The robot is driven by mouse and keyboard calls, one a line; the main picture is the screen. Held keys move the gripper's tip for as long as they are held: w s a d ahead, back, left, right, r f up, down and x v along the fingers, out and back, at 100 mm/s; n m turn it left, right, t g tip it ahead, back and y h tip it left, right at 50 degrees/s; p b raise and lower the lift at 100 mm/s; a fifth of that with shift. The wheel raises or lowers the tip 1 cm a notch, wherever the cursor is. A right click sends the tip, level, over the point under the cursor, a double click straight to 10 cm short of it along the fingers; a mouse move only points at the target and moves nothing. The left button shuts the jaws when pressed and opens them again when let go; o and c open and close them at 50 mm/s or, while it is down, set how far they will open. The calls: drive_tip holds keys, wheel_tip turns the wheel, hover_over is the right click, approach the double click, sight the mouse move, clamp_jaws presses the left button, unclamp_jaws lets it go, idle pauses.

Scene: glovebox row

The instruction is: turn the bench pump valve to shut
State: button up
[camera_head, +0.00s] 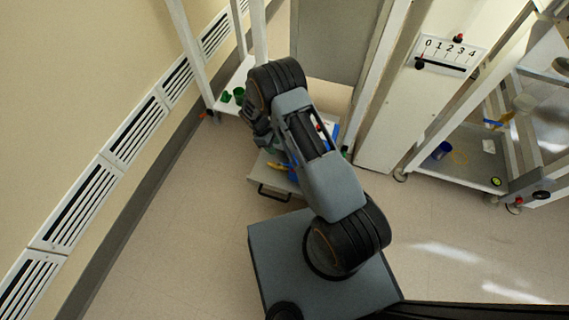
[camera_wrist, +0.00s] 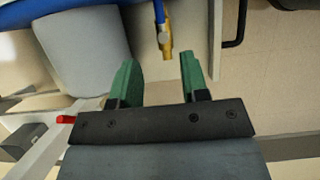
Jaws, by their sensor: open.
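A brass-yellow fitting (camera_wrist: 166,42) on the end of a blue hose (camera_wrist: 160,10) shows at the top of the wrist view. I cannot tell whether it is the pump valve or which way a handle is set. My gripper (camera_wrist: 158,68) has its two green fingers apart with nothing between them; the fitting lies beyond the gap, apart from the tips. In the head view my arm hides most of the gripper and bench. A yellow piece (camera_head: 276,167) shows beside the arm there.
A grey cylinder (camera_wrist: 85,50) stands left of the fingers in the wrist view, near a small red piece (camera_wrist: 66,119). Green cups (camera_head: 240,93) sit on a white shelf. A scale panel (camera_head: 455,53) and a cart (camera_head: 462,175) are right. Floor along the vented wall is clear.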

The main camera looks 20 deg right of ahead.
sight(285, 164)
drive_tip(key=b+x, duration=0.3)
drive_tip(key=x, duration=0.8)
drive_tip(key=shift+s+d+f+b, duration=0.1)
drive_tip(key=shift+f+b, duration=0.15)
drive_tip(key=shift+b, duration=0.05)
drive_tip(key=shift+c, duration=0.3)
clamp_jaws()
